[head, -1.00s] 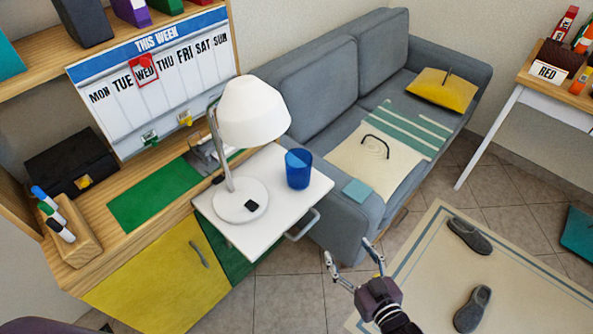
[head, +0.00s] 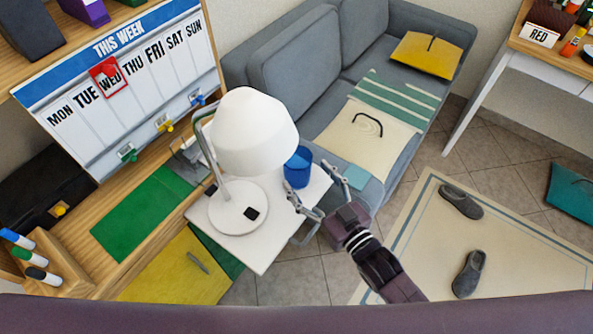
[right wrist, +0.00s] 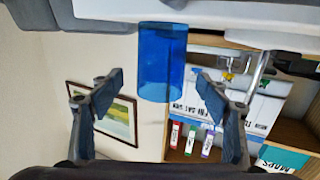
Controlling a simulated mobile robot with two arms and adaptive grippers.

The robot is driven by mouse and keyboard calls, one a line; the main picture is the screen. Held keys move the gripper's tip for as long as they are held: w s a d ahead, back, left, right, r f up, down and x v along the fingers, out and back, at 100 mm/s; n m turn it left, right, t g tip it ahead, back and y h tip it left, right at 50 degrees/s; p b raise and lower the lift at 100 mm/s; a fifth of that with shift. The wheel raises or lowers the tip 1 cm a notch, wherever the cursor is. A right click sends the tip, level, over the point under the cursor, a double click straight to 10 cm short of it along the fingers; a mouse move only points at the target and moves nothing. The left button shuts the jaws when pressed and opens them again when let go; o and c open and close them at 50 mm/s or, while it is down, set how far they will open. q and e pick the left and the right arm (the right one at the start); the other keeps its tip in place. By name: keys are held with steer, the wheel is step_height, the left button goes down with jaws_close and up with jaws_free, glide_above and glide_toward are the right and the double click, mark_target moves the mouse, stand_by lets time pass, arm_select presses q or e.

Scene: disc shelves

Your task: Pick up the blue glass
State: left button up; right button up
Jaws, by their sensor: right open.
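The blue glass (head: 298,167) stands upright near the edge of the white side table (head: 262,252), just right of the lamp. In the right wrist view the blue glass (right wrist: 160,65) shows upside down, in line with the gap between the fingers. My right gripper (head: 311,181) is open and close to the glass, on its near right side in the head view. Its two fingers also show apart in the right wrist view (right wrist: 160,84). I cannot tell whether the glass is between the fingertips or just beyond them. My left gripper is not in view.
A white lamp (head: 250,132) stands on the same table, its shade left of the glass. A grey sofa (head: 295,70) is behind, with a yellow cushion (head: 427,55). Slippers lie on the rug (head: 420,260) at the right.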

mark_target(291, 158)
steer(key=x, duration=0.4)
steer(key=shift+w+a+f+p, duration=0.2)
steer(key=shift+f+p, duration=0.1)
steer(key=shift+w+a, duration=0.1)
steer(key=shift+w, duration=0.1)
steer(key=c, duration=1.4)
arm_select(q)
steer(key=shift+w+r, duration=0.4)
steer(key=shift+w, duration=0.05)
arm_select(e)
steer(key=shift+c, duration=0.5)
